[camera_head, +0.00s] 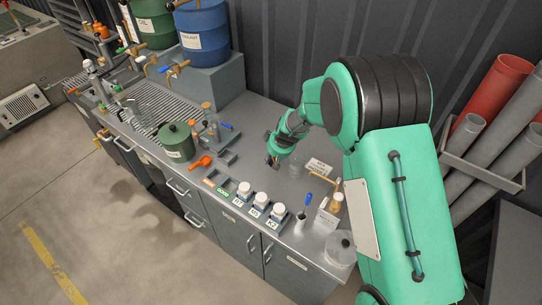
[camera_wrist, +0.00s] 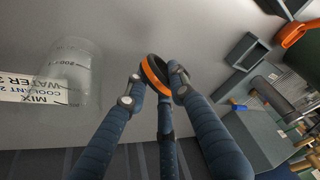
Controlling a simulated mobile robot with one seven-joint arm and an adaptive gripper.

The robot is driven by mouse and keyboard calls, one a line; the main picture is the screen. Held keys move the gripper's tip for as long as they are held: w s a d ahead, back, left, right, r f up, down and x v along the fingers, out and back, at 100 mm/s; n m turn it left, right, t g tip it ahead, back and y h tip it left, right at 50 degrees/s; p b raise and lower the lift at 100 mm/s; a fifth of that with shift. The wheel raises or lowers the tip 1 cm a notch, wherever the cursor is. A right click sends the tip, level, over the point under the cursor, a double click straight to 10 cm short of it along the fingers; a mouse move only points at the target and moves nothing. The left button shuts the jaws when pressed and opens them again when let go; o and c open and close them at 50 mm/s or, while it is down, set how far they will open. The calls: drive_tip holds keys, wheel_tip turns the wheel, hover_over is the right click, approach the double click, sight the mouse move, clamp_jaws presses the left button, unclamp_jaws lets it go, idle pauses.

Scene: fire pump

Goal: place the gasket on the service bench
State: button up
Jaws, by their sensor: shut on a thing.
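My gripper (camera_wrist: 156,88) is shut on the gasket (camera_wrist: 153,72), a ring with an orange edge and a dark inner face. In the wrist view the ring sits tilted between the fingertips. In the head view my gripper (camera_head: 274,158) is over the middle of the metal service bench (camera_head: 262,112), with its fingers pointing down. The gasket cannot be made out there. Its height above the bench top is hard to judge.
A clear beaker (camera_wrist: 72,72) stands beside a printed label (camera_wrist: 28,88); the beaker also shows in the head view (camera_head: 296,166). White-lidded jars (camera_head: 260,200) line the front edge. A green pot (camera_head: 177,142) and orange tool (camera_head: 201,163) are left. Bare bench lies behind my gripper.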

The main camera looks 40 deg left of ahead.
drive_tip(key=s+d, duration=0.3)
drive_tip(key=s+d+b, duration=0.1)
drive_tip(key=s+d, duration=0.1)
drive_tip(key=d, duration=0.1)
drive_tip(key=s+d+r+b, duration=0.1)
drive_tip(key=s+d, duration=0.2)
drive_tip(key=shift+s+d+r, duration=0.1)
drive_tip(key=shift+s+d, duration=0.05)
drive_tip(key=shift+s, duration=0.2)
idle(0.8)
